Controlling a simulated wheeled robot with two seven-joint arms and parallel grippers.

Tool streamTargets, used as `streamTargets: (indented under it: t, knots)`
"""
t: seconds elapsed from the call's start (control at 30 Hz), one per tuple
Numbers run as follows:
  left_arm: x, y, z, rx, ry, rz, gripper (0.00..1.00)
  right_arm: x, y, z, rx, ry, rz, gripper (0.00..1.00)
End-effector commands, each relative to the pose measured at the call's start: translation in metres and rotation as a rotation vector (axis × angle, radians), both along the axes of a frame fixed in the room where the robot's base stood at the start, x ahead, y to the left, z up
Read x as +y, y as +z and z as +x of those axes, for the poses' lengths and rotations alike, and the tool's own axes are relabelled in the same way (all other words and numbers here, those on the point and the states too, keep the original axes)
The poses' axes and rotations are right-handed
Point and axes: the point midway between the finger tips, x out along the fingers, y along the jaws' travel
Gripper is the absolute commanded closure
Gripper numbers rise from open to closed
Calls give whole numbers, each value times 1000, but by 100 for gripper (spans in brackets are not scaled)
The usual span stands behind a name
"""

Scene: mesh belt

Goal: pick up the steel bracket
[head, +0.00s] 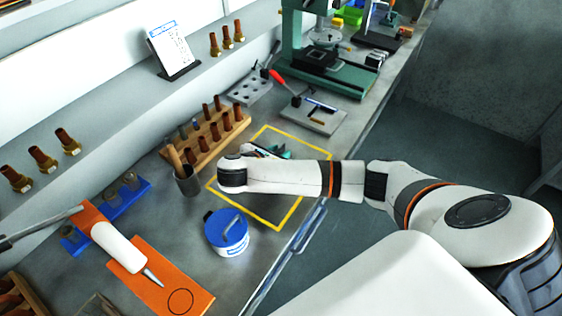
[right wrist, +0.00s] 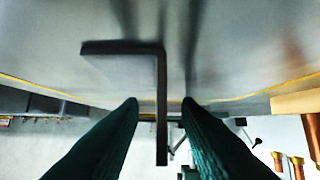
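The steel bracket (right wrist: 124,49) shows in the right wrist view as a dark grey L, with a flat plate at the top left and a thin leg running down between my fingers. My right gripper (right wrist: 161,101) is open, with one dark green finger on each side of that leg and gaps visible on both sides. In the head view the right gripper (head: 280,153) is over the yellow-outlined area (head: 292,211) of the bench. I cannot make out the bracket there; the arm and gripper cover much of that area. My left gripper is not in view.
A blue-lidded tub (head: 228,246) stands close in front of the outlined area. A wooden rack (head: 207,139) with brown pegs and a grey cup (head: 187,182) stand behind it. An orange mat (head: 190,290) lies at the lower left. A green machine (head: 330,75) is farther back.

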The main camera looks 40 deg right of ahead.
Motion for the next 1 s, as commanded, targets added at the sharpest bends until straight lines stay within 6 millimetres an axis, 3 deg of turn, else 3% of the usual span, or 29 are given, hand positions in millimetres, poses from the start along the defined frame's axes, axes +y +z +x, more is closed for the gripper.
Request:
streamTargets:
  t: [0.3, 0.5, 0.87, 1.0]
  knots:
    - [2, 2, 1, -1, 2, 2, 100, -4, -2, 2, -1, 0, 1, 72]
    - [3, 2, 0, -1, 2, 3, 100, -4, -2, 2, -1, 0, 1, 100]
    - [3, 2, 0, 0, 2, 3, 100, -4, 1, 2, -2, 0, 1, 100]
    - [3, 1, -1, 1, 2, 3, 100, -4, 16, 3, -7, 0, 2, 100]
